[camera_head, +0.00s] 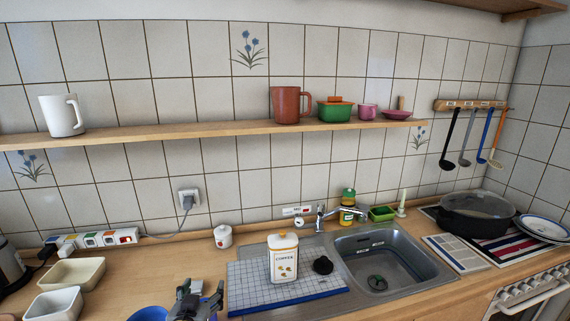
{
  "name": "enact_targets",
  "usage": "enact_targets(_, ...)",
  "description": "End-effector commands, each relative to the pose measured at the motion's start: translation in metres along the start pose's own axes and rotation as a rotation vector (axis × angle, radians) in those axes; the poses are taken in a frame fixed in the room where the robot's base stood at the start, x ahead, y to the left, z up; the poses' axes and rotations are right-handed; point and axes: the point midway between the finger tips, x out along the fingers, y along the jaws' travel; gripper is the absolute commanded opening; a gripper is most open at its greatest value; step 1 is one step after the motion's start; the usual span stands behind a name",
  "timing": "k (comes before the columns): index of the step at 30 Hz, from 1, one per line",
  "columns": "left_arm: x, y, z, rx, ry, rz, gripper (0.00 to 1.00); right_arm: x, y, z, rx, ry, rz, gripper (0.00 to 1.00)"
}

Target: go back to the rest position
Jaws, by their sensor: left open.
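My left gripper (200,292) shows at the bottom edge of the head view, left of centre. It is dark grey, points away from me, and its fingers are apart with nothing visible between them. It is just right of a blue bowl (148,314), and I cannot tell whether they touch. The white coffee canister (284,261) with an orange lid stands upright to its right, clear of the gripper. My right gripper is not in view. No open fridge shows here.
The canister stands on a tiled drainboard (246,282) beside a metal sink (391,262) with a faucet (322,217). Two empty rectangular dishes (72,273) are at the left. A black pot (476,217) sits at the right. A wall shelf (180,135) holds mugs and dishes.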

Motion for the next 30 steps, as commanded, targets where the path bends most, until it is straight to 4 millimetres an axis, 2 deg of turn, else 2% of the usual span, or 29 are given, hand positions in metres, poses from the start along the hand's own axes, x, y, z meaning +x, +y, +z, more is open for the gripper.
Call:
enact_targets(1, -0.005, -0.002, 0.015, -0.001, -0.056, -0.007, 0.7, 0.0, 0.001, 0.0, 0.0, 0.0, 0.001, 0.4)
enact_targets(8, -0.033, -0.009, 0.085, 0.022, -0.328, -0.009, 0.7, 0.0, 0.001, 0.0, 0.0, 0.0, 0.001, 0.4)
enact_targets(15, -0.077, -0.009, 0.148, 0.056, -0.6, 0.043, 0.7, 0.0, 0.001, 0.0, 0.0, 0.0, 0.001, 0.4)
enact_targets(21, -0.107, -0.005, 0.178, 0.079, -0.745, 0.095, 0.7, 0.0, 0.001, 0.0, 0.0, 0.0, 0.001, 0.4)
enact_targets(30, -0.141, -0.001, 0.204, 0.102, -0.884, 0.162, 0.7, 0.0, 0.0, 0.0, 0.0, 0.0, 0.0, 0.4)
